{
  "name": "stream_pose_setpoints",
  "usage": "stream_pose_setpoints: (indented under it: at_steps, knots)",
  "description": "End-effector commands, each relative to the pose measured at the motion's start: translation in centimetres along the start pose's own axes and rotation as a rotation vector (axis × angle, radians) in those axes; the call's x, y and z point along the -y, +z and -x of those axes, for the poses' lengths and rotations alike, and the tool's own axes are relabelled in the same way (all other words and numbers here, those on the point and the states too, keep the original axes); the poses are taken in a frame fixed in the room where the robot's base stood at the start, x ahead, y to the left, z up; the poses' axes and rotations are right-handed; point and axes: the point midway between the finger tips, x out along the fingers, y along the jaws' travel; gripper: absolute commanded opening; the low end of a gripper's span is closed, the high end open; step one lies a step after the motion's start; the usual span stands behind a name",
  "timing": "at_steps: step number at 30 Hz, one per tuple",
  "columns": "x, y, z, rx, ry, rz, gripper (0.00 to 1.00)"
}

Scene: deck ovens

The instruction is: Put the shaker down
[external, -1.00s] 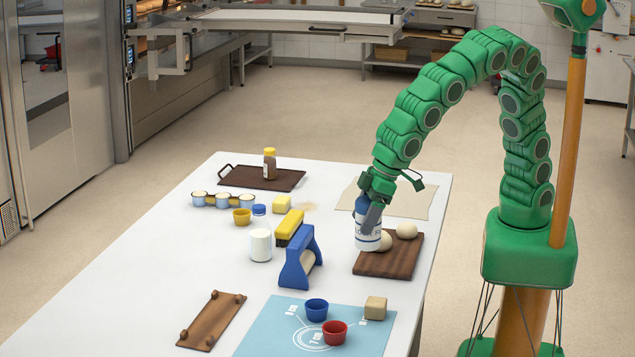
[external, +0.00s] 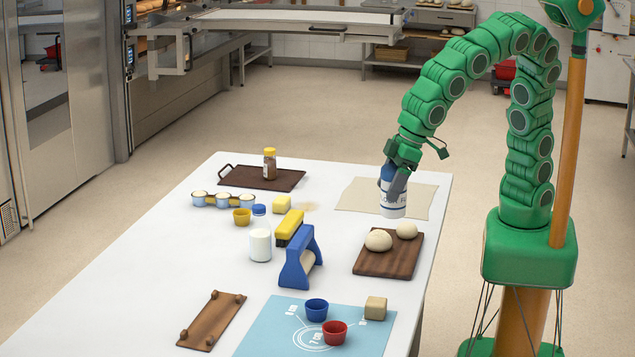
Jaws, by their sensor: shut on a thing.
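The shaker is a white container with a blue top (external: 393,206). It is upright, over or on the beige sheet (external: 356,195) at the far right of the table. I cannot tell whether its base touches the sheet. My gripper (external: 394,181) is shut on the shaker's upper part and hides some of its blue top.
A wooden board (external: 402,258) with two dough balls (external: 378,240) lies in front of the sheet. A dark tray (external: 285,182) with a yellow-capped jar (external: 270,164) is at the back left. A blue-handled tool (external: 298,262) stands mid-table. The sheet's left part is clear.

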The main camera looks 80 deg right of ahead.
Motion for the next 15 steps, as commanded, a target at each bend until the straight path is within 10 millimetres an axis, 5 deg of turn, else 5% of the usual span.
stream_pose_setpoints:
  at_steps: [3,15]
  knots:
    - [0.0,-0.8,1.9,-0.002,0.0,-0.002,0.34]
    - [1.8,-4.5,0.9,0.009,0.006,0.013,0.34]
